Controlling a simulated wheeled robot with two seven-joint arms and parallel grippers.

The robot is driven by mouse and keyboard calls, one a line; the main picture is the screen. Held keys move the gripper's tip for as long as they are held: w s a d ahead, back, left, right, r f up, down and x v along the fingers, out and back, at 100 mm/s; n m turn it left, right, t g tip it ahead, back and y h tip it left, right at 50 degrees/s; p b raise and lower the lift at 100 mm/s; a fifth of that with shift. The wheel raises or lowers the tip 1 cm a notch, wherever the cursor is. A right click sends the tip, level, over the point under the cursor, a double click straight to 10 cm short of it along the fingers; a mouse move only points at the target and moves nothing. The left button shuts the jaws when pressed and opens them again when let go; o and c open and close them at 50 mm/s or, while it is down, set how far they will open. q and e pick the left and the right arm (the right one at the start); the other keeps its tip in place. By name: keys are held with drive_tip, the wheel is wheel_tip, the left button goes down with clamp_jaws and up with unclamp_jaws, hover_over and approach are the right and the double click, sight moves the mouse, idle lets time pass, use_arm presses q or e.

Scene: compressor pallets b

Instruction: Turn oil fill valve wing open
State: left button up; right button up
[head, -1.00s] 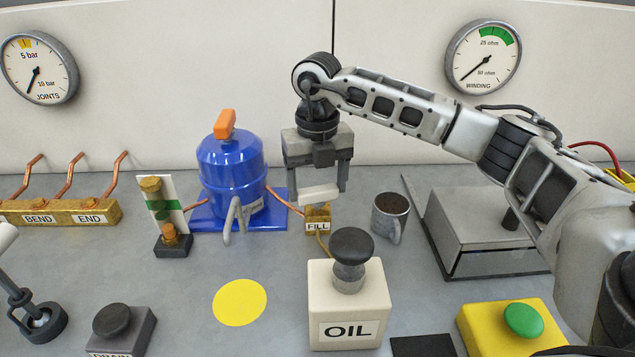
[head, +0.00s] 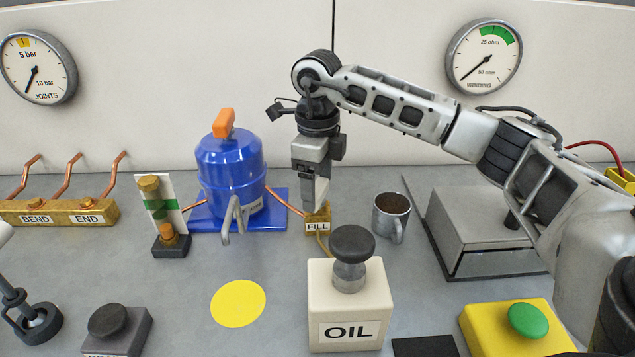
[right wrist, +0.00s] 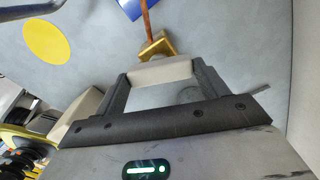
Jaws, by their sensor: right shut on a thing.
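The oil fill valve is a small brass block marked FILL (head: 318,226), right of the blue compressor (head: 232,175), and a copper pipe runs between them. The brass block also shows in the right wrist view (right wrist: 157,49). My right gripper (head: 317,200) is above the block, seen nearly edge-on in the head view. In the right wrist view, my right gripper (right wrist: 160,76) is shut on a pale bar, the valve wing (right wrist: 158,72), which spans between its two fingers just over the brass block. The fingers hide the wing in the head view.
A cream OIL box (head: 350,310) with a dark knob stands in front of the valve. A grey mug (head: 390,215) stands close on the right. A grey metal case (head: 485,230) is farther right. A yellow disc (head: 238,303) marks the open table at front left.

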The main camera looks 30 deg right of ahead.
sight(318, 189)
drive_tip(key=n, duration=0.4)
drive_tip(key=shift+r, duration=0.1)
drive_tip(key=shift+n, duration=0.3)
idle(0.4)
drive_tip(key=o, duration=1)
wheel_tip(318, 189, up, 16)
drive_tip(key=shift+f+p, duration=0.1)
drive_tip(key=shift+p, duration=0.7)
